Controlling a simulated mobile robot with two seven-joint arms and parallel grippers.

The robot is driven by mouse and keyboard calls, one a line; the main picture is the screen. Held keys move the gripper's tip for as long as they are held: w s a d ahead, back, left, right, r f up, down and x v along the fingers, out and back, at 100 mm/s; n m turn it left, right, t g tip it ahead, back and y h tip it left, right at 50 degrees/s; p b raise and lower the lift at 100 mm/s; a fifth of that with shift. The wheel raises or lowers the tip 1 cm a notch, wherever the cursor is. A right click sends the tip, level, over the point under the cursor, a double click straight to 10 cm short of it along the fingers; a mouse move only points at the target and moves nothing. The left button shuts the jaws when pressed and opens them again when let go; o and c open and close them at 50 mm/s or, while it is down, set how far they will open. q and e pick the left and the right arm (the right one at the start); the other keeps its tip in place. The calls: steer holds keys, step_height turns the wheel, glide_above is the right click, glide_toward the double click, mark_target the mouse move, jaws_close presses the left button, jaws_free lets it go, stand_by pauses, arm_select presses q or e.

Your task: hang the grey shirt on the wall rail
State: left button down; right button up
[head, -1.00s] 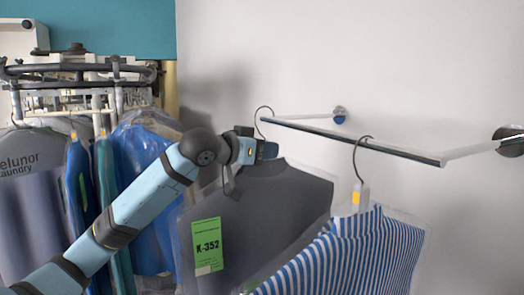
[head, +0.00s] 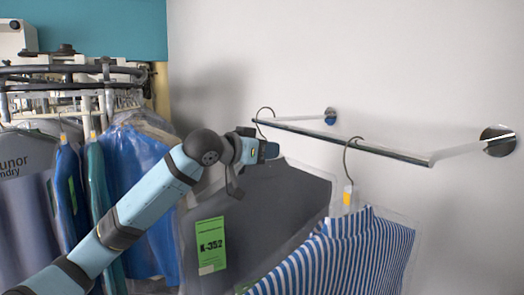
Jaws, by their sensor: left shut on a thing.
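The grey shirt (head: 262,215), in a clear cover with a green K-352 tag (head: 211,244), hangs below my left gripper (head: 268,151). The gripper is shut at the shirt's hanger, near its neck. The hanger's hook (head: 264,118) rises above the gripper and shows at the left end of the chrome wall rail (head: 345,142). I cannot tell whether the hook rests on the rail. My right gripper is not in view.
A blue-and-white striped shirt (head: 350,255) hangs from the rail in front, overlapping the grey shirt's lower right. At left, a round rack (head: 70,70) carries several bagged garments, including a blue one (head: 135,190). The rail between the two hooks is clear.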

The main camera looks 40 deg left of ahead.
mark_target(273, 162)
arm_select(q)
steer(key=shift+w+d, duration=0.25)
steer(key=shift+w, duration=0.3)
steer(key=shift+w+d, duration=0.25)
steer(key=shift+w, duration=0.3)
steer(key=shift+f+b, duration=0.85)
steer(key=shift+f, duration=0.5)
steer(key=c, duration=0.8)
jaws_free()
steer(key=shift+s+a, duration=0.1)
steer(key=shift+s, duration=0.25)
steer(key=b+v, duration=0.5)
steer(key=v, duration=0.7)
steer(key=shift+f, duration=0.15)
steer(key=shift+s+r+b, duration=0.3)
steer(key=shift+s+b, duration=0.05)
steer(key=shift+s, duration=0.25)
